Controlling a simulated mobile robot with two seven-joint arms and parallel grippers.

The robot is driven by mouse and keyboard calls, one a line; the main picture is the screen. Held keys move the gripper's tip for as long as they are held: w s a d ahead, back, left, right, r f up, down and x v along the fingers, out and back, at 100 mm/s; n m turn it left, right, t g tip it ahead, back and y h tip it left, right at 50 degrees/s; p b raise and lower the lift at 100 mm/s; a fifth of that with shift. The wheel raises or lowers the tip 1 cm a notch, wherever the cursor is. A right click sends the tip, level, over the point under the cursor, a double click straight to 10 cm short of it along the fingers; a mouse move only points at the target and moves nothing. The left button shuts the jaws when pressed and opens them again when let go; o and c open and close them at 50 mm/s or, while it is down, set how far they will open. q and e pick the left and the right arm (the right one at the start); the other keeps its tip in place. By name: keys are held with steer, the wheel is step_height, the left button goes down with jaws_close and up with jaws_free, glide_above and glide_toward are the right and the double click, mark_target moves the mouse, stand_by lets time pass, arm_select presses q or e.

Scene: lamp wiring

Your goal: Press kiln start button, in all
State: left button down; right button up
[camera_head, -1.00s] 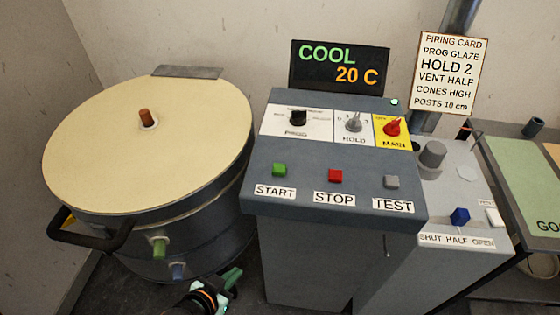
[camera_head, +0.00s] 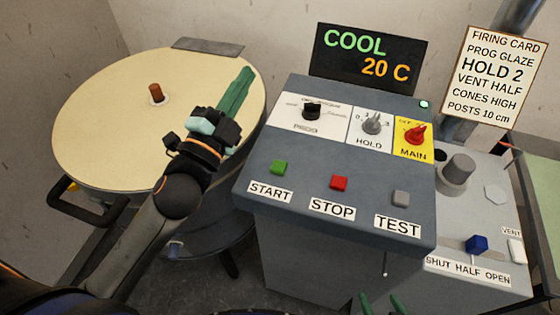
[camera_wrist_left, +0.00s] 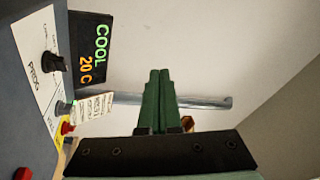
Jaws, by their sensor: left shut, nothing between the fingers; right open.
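The green START button (camera_head: 279,167) sits on the left of the sloped kiln control panel (camera_head: 330,240), above its START label. The red STOP button (camera_head: 339,183) and grey TEST button (camera_head: 401,198) are to its right. The display (camera_head: 368,58) reads COOL, 20 C. My left gripper (camera_head: 247,74) is shut and empty, raised over the kiln lid's right side, up and left of the START button and apart from it. Its green fingers (camera_wrist_left: 158,75) also show in the left wrist view, where START is not seen. My right gripper (camera_head: 380,300) is open at the bottom edge, only its fingertips showing.
The round kiln (camera_head: 100,130), lid closed, stands left of the panel. Above the buttons are the PROG knob (camera_head: 311,111), HOLD knob (camera_head: 373,123) and red MAIN switch (camera_head: 415,134). A blue vent lever (camera_head: 476,244) and firing card (camera_head: 493,75) are at right.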

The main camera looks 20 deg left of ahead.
arm_select(q)
steer(key=s+d+r+m+g+h, duration=0.3)
steer(key=d+r+m+g+h, duration=0.25)
steer(key=m+h, duration=0.55)
steer(key=s+d+r+m+g+h, duration=0.45)
steer(key=d+m+h, duration=0.25)
steer(key=m, duration=0.8)
steer(key=s+d+f+m+g+y, duration=0.1)
steer(key=d+f+m+g+y, duration=0.2)
steer(key=f+m+g, duration=0.5)
steer(key=w+a+f+m+t+y, duration=0.2)
steer(key=w+a+f+m+y, duration=0.2)
steer(key=a+m+y, duration=0.3)
steer(key=a+f+y, duration=0.1)
steer(key=a+y, duration=0.1)
steer(key=y, duration=0.1)
steer(key=shift+w+a, duration=0.2)
steer(key=shift+w, duration=0.2)
arm_select(e)
steer(key=shift+w+d, duration=0.2)
steer(key=shift+w, duration=0.3)
arm_select(q)
steer(key=shift+f, duration=0.1)
